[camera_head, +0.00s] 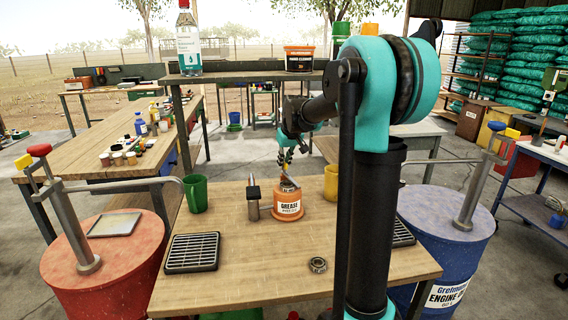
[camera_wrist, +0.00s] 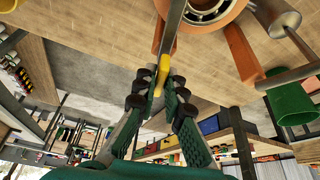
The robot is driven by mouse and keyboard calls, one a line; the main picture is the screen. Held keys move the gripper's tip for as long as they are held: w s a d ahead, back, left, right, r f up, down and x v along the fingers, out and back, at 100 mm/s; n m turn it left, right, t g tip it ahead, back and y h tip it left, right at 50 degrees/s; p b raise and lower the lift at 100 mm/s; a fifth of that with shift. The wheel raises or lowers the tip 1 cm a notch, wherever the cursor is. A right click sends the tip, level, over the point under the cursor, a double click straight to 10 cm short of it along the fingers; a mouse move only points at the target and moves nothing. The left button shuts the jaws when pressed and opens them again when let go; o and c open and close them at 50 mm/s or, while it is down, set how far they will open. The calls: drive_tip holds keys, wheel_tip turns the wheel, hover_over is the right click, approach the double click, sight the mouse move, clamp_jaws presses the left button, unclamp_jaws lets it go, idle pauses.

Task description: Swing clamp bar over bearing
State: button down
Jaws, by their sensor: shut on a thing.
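The clamp bar (camera_wrist: 174,28) is a grey metal strip with a yellow end (camera_wrist: 162,78). My gripper (camera_wrist: 158,90) is shut on that yellow end. In the wrist view the bar passes across the edge of an orange round fixture, beside the centre of a metal bearing (camera_wrist: 205,12), which the frame cuts off. A second, loose bearing (camera_head: 318,265) lies flat near the table's front edge.
On the wooden table (camera_head: 240,260) a green mug (camera_head: 196,194) and a metal cylinder (camera_head: 253,203) stand left of the pot. A yellow mug (camera_head: 330,183) stands right. A black grate (camera_head: 191,252) lies front left. A shelf (camera_head: 240,76) spans behind.

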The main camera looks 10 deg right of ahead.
drive_tip(key=shift+m+h, duration=0.6)
drive_tip(key=shift+m, duration=0.9)
drive_tip(key=c, duration=1.6)
unclamp_jaws()
drive_tip(key=v, duration=1.2)
